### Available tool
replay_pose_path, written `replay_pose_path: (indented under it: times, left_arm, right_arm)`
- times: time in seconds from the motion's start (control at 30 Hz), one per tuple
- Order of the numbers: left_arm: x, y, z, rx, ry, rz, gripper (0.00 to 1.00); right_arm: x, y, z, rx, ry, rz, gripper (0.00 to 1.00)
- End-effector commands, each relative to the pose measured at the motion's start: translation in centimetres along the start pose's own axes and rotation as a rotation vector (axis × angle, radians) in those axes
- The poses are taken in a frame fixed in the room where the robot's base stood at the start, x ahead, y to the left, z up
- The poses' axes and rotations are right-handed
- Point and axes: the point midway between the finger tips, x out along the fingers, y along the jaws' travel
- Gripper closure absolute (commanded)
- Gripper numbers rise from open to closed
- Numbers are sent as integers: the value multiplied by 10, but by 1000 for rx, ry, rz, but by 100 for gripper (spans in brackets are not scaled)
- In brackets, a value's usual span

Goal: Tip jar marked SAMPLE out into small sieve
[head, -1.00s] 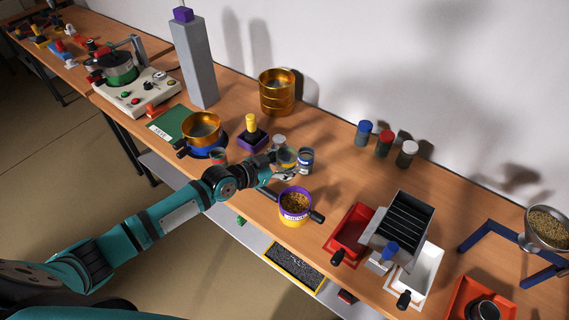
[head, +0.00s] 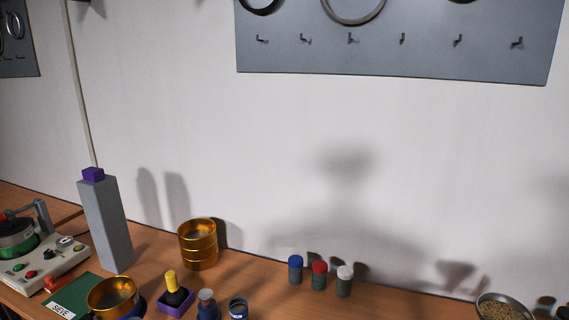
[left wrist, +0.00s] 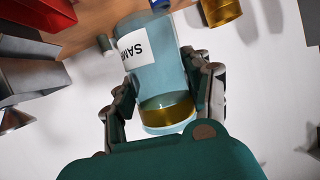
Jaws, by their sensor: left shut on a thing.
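The jar (left wrist: 160,72) is pale blue and see-through, with a white label of which "SAM" reads. It shows large in the left wrist view, with yellow-brown stuff at its near end. My left gripper (left wrist: 163,80) is shut on it, a finger on each side. In the head view a brass sieve pan (head: 113,295) sits beside a green mat with a "SIEVE" label, cut by the lower edge. A taller stack of brass rings (head: 198,245) stands behind; I cannot tell which is the small sieve. Neither gripper shows in the head view.
A grey column (head: 107,225) with a purple top stands left of the brass stack. A yellow-handled tool (head: 172,284) and two small containers (head: 207,304) (head: 238,309) stand in front. Three capped jars (head: 319,276) stand near the wall. A bowl of grains (head: 502,308) is at far right.

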Motion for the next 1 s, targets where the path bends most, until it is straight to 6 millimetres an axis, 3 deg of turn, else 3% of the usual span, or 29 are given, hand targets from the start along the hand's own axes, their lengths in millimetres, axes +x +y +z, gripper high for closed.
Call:
replay_pose_path:
  times: [0.1, 0.3, 1.0]
  left_arm:
    - [-20, -14, -7, -40, -6, -95, 100]
    - [-36, -26, -13, -69, -19, -170, 100]
    - [-36, -27, -13, -70, -21, -174, 100]
  right_arm:
    - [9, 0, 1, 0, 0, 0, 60]
    - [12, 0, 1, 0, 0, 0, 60]
    - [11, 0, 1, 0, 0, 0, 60]
